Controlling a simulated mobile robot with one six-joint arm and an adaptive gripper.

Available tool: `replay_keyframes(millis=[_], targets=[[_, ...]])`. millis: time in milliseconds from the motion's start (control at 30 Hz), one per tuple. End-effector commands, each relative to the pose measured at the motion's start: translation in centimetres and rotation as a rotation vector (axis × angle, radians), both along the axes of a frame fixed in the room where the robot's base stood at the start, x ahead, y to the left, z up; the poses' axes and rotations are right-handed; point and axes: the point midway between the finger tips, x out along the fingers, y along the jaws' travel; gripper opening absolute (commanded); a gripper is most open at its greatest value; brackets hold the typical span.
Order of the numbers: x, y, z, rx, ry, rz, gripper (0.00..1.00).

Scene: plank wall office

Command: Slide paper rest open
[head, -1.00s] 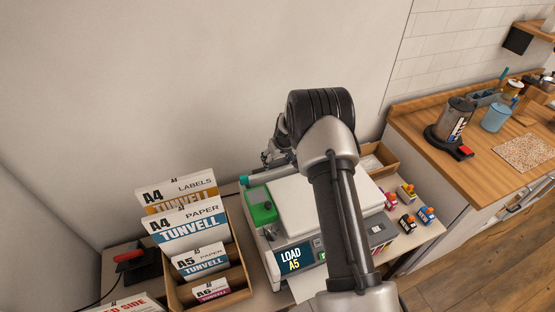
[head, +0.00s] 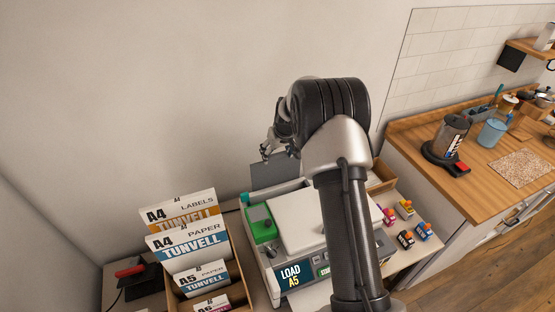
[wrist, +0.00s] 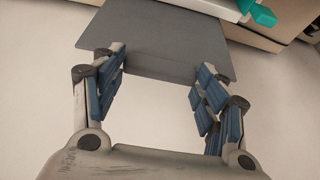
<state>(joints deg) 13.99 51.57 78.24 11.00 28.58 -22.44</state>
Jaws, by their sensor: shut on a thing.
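The paper rest is a flat grey panel (head: 272,172) standing up behind the printer (head: 300,225) in the head view. It also shows as a grey plate (wrist: 155,42) at the top of the wrist view, reaching from the printer's edge to my fingers. My gripper (head: 268,148) is at the panel's outer edge, behind the printer. In the wrist view my blue-padded fingers (wrist: 157,88) stand on either side of the panel's narrower end and are shut on it. The contact is partly hidden. A teal tab (wrist: 258,12) sits on the printer beside the panel.
A box of paper packs (head: 195,245) stands left of the printer. The wall is close behind my gripper. My arm hides part of the printer.

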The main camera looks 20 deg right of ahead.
Motion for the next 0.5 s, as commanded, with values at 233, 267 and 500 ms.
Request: replay_keyframes(millis=[233, 267, 500], targets=[[-0.07, -0.01, -0.08, 0.0, 0.003, 0.001, 0.24], [-0.07, -0.01, -0.08, 0.0, 0.003, 0.001, 0.24], [-0.08, -0.01, -0.1, 0.0, 0.003, 0.0, 0.82]])
